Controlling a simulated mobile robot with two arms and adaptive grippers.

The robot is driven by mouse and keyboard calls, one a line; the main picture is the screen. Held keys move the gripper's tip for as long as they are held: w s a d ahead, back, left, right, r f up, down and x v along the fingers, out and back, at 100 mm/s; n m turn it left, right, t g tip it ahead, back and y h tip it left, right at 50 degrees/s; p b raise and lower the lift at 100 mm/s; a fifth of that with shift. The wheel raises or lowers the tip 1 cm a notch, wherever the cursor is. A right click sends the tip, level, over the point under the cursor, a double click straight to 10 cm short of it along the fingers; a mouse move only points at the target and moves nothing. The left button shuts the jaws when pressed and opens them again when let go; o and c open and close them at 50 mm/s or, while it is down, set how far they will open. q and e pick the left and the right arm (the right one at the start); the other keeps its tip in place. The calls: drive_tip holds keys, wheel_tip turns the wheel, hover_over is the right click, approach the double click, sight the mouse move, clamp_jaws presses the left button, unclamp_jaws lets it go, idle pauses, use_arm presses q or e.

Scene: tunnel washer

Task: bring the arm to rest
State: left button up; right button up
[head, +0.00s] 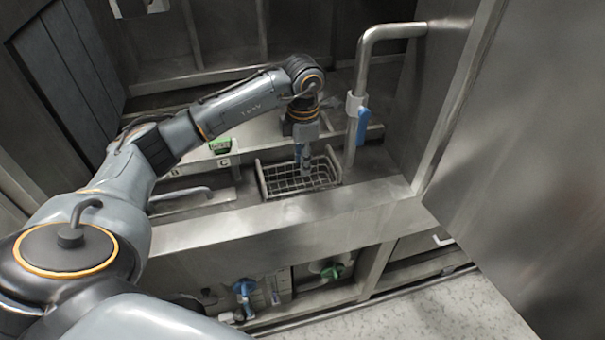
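My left arm reaches in from the left over the washer's front ledge. My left gripper (303,162) points down at the wire basket (268,190), with its fingertips over or inside the basket's opening. The fingers are small here and I cannot tell whether they are apart or closed. I see no item clearly held between them. The basket is a grey metal grid and looks empty apart from the gripper in front of it. My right gripper is not in view.
A steel pipe (366,80) with a blue valve handle (362,127) stands just right of the basket. A green object (220,146) sits behind left. A large steel panel (520,150) fills the right. Blue (243,287) and green (331,271) valves sit below the ledge (290,214).

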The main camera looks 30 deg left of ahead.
use_arm(q)
drive_tip(key=shift+r, duration=1.55)
